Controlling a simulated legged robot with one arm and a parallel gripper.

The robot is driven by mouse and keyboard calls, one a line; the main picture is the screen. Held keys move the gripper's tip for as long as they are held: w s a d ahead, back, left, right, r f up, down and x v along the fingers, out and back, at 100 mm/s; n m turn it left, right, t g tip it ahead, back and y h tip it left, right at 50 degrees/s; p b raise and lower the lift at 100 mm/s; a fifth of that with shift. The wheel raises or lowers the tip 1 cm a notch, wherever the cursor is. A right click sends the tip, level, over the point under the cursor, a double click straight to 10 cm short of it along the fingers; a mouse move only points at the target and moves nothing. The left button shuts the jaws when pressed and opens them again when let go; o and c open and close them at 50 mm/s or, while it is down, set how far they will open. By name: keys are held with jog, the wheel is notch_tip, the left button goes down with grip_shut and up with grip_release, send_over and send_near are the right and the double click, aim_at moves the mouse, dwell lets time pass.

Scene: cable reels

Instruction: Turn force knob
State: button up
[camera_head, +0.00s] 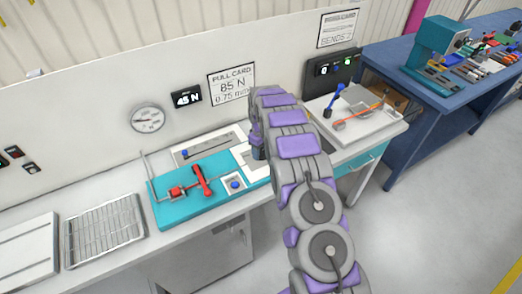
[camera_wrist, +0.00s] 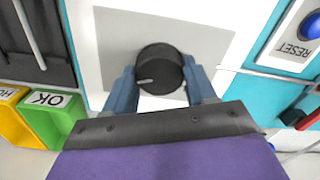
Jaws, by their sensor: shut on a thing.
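The force knob (camera_wrist: 160,72) is a round black knob with a short white pointer mark, on a light grey plate in the wrist view. My gripper (camera_wrist: 162,85) has one blue finger on each side of the knob and is shut on it. In the head view my gripper (camera_head: 258,148) points down at the bench and the knob is hidden behind my arm. A small black display (camera_head: 187,97) on the back panel reads 45 N. The pull card (camera_head: 231,85) beside it reads 85 N, 0.75 mm.
A teal fixture (camera_head: 185,208) with a red lever stands left of my gripper. A blue RESET button (camera_wrist: 311,24) is at the upper right in the wrist view; a green OK bin (camera_wrist: 48,118) and a yellow bin (camera_wrist: 12,108) are at the left. A round gauge (camera_head: 147,119) hangs behind.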

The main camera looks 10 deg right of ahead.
aim_at(261, 151)
jog(key=o, duration=1)
jog(key=shift+o, duration=0.2)
notch_tip(261, 151, up, 17)
jog(key=p, duration=0.1)
jog(key=shift+r, duration=0.15)
jog(key=s+r+m+b, duration=0.15)
jog(key=s+r, duration=0.45)
jog(key=s, duration=0.6)
jog(key=s+r+m, duration=0.2)
jog(key=s+r, duration=0.4)
jog(key=s, duration=0.6)
jog(key=s+f+m+g+b, duration=0.1)
jog(key=s+f+m, duration=0.1)
jog(key=s, duration=1.2)
jog(key=s+f+m, duration=0.2)
jog(key=s, duration=1.2)
jog(key=shift+s+f+g+b, duration=0.2)
jog(key=shift+s+g+b, duration=0.15)
jog(key=shift+g, duration=0.05)
